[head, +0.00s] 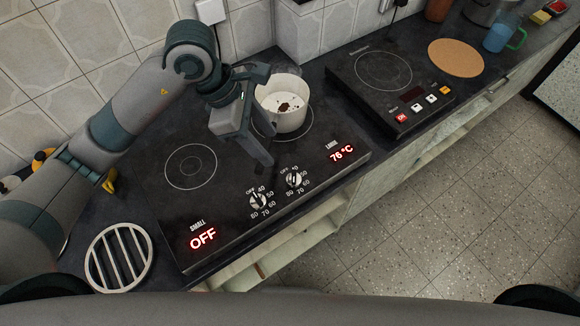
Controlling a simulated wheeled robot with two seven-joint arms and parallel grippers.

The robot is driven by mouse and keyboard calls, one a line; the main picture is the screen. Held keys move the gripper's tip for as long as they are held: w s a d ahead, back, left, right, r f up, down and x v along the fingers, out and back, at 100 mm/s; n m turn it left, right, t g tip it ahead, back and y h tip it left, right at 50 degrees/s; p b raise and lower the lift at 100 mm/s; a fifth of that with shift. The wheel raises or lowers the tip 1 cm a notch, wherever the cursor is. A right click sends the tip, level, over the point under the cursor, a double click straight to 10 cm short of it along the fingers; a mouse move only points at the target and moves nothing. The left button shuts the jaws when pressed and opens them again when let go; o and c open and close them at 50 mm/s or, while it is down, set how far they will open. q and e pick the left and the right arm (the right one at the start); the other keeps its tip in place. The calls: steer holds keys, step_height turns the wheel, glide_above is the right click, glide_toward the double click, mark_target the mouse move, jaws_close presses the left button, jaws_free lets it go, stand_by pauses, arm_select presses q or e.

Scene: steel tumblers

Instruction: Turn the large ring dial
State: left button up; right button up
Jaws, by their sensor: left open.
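The large ring dial (294,178) is the right-hand of two silver knobs on the front of the black hob (215,225). The large display (341,152) beside it reads 76 °C in red. The small ring dial (258,201) is to its left, and the small display (203,239) reads OFF. My left gripper (262,158) is open and points down over the hob, behind and to the left of the large dial and apart from it. It appears empty. My right gripper is not in view.
A white pot (284,104) with white contents and dark brown pieces stands on the large ring, close to my left gripper. A second hob (385,78), a round cork mat (456,57) and a blue cup (497,38) are to the right. A round metal trivet (119,257) lies front left.

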mark_target(294, 176)
arm_select(q)
steer(key=p+x, duration=0.3)
steer(key=x, duration=1)
steer(key=shift+s+d+f+p, duration=0.1)
steer(key=shift+d+f+p, duration=0.1)
steer(key=shift+p, duration=0.2)
steer(key=shift+c, duration=0.5)
